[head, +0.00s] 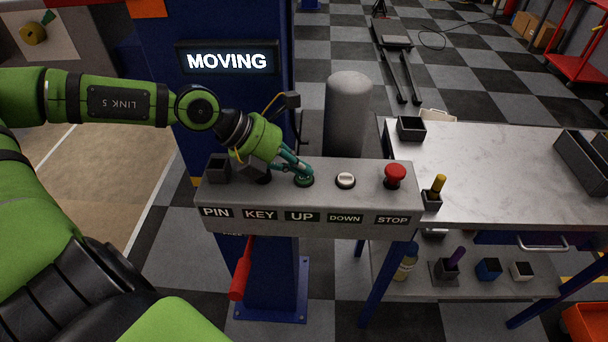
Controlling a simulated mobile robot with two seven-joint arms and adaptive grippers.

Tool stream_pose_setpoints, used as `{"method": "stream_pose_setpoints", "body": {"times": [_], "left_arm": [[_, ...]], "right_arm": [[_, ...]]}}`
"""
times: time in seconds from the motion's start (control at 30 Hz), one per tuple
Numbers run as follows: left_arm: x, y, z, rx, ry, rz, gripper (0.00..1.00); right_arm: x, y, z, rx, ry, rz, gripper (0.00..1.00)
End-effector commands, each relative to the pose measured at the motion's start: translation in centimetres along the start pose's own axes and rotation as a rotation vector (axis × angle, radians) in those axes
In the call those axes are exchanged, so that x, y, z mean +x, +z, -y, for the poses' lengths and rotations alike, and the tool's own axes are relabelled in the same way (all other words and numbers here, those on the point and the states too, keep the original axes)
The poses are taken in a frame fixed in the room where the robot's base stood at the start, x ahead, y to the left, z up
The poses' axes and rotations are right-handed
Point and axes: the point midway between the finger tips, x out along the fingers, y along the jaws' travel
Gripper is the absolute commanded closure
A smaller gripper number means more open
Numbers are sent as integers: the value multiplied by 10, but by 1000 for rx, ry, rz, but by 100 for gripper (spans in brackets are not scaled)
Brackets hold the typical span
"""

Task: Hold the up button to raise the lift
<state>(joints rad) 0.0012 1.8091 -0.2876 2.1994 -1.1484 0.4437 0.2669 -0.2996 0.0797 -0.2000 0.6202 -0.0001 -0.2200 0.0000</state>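The grey control box (330,199) carries the labels PIN, KEY, UP, DOWN and STOP. The green up button (304,181) sits above the UP label. My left gripper (302,177) comes down from the left with its fingertips on or right over the up button. Its fingers look close together, and I see nothing held between them. The key spot is largely hidden behind the gripper. The white down button (346,180) and the red stop button (395,176) are free. The display (227,61) on the blue lift column (160,85) reads MOVING. My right gripper is not in view.
A metal-topped bench (490,170) stands at the right with small bins and a yellow-handled tool (437,187). A grey cylinder (348,110) stands behind the box. A red-handled lever (240,275) hangs below the box.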

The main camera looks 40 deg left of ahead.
Motion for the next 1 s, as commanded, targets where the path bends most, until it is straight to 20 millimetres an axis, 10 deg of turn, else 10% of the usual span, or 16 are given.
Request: {"method": "stream_pose_setpoints", "body": {"times": [1.0], "left_arm": [[-11,8,8,0,1,-2,100]], "right_arm": [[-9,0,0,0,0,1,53]]}}
